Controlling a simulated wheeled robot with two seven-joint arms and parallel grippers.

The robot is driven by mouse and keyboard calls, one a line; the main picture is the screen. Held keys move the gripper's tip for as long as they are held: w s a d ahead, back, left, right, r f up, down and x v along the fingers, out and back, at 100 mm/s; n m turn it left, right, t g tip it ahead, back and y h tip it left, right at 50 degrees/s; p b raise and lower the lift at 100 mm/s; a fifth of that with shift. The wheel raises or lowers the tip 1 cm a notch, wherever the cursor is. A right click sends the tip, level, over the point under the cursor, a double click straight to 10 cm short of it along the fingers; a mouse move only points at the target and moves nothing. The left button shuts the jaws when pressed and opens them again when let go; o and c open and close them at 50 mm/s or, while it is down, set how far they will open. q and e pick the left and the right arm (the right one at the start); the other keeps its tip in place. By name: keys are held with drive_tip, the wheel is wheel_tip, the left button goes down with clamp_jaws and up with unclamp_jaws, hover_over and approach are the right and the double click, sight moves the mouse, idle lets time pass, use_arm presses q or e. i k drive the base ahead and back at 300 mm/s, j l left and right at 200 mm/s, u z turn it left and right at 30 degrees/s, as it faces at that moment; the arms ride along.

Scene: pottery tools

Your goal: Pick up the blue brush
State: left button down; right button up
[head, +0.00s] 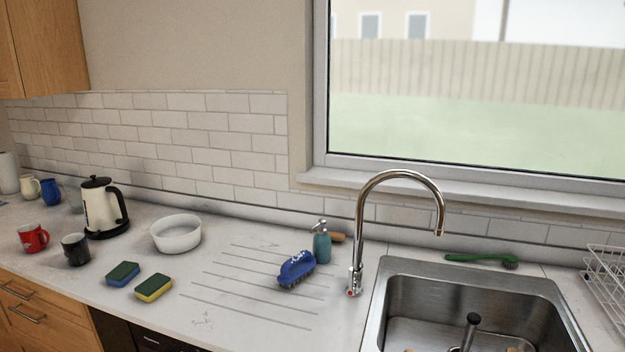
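The blue brush (296,268) lies on the grooved drainer area of the white counter (225,310), left of the tap. It has a blue handle on top and dark bristles underneath. It stands clear of the sponges and sits just in front of a teal soap dispenser. Neither of my grippers shows in the head view.
The teal dispenser (322,243) and chrome tap (357,240) stand close to the brush's right. The steel sink (400,275) is further right, with a green brush (482,260) behind. A white bowl (178,236) and two sponges (123,274) (154,288) lie left.

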sight(294, 268)
drive_tip(key=i+j+z, duration=0.2)
drive_tip(key=z, duration=0.15)
drive_tip(key=i+j+z, duration=0.15)
drive_tip(key=j+z, duration=0.2)
drive_tip(key=i+j+z, duration=0.1)
drive_tip(key=j+z, duration=0.25)
